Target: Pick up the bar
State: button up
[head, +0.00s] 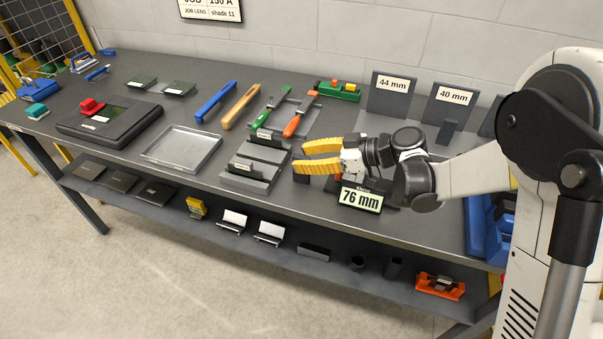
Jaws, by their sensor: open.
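My gripper (308,156), with two yellow fingers, is open over the worktable (245,95) and points left. No object shows between its fingers. A small dark upright piece (301,177) shows just below the fingertips, partly hidden; I cannot tell whether it is part of a bar. A short dark upright bar (447,131) stands in front of the sign reading 40 mm (453,97), behind my wrist and apart from the fingers. A dark flat bar-like piece (314,252) lies on the lower shelf. I cannot tell which of these is the bar meant.
A 76 mm sign (361,199) stands close under my wrist. A 44 mm plate (391,97) stands at the back. Grey angled holders (247,175), green and orange files (300,117), and a shallow tray (181,149) lie left of the gripper. Blue bins (489,228) are at right.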

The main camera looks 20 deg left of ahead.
jog(key=shift+a+f, duration=0.15)
jog(key=shift+a, duration=0.3)
grip_shut()
